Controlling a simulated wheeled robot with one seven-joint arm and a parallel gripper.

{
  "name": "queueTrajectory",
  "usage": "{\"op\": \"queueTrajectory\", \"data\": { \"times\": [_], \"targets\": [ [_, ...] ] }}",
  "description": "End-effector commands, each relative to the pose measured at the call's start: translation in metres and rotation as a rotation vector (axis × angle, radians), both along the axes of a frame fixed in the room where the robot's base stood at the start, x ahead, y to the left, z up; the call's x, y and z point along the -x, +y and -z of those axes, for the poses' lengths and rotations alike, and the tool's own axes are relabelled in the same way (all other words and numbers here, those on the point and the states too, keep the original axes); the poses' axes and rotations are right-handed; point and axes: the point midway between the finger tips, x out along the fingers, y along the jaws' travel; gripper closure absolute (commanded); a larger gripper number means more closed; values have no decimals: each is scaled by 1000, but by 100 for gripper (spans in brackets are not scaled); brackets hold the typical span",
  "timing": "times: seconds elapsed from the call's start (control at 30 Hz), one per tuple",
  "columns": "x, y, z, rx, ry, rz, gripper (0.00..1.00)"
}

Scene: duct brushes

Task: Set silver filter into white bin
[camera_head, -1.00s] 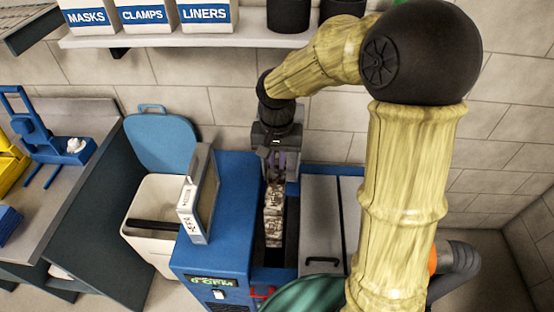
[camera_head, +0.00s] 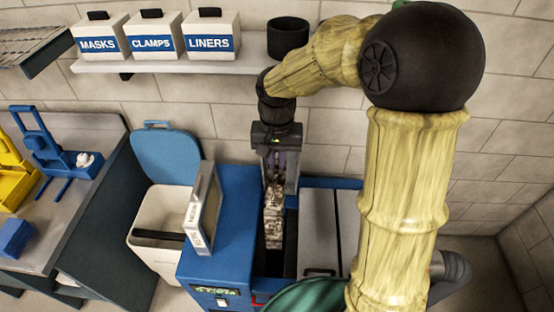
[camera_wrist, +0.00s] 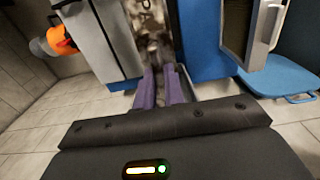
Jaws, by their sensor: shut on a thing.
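A flat filter with a mottled silver-brown, grimy face (camera_head: 274,216) stands upright in the open slot of the blue machine (camera_head: 225,255). My gripper (camera_head: 280,180) is shut on its upper end from above. In the wrist view the purple fingertips (camera_wrist: 160,82) meet at the mottled filter (camera_wrist: 152,25). How deep its lower end sits is hidden. A second, clean silver-framed filter (camera_head: 195,218) stands upright on the left of the machine's top, apart from my gripper. The white bin (camera_head: 150,255) stands left of the machine, its blue lid (camera_head: 165,155) open against the wall.
A grey panel with a handle (camera_head: 320,235) lies right of the slot. A shelf (camera_head: 160,65) with labelled boxes and a dark pot (camera_head: 288,36) hangs above. A bench (camera_head: 95,215) with blue and yellow items stands at the left. A dark bar (camera_head: 158,235) crosses the bin's opening.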

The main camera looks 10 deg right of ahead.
Motion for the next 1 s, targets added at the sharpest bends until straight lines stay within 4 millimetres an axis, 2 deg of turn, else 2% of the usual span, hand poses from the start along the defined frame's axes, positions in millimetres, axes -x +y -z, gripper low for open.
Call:
{"op": "queueTrajectory", "data": {
  "times": [0.03, 1.0],
  "targets": [
    [0, 0, -9, -1, -2, 0, 100],
    [-1, 0, -84, 0, -2, 0, 100]
  ]
}}
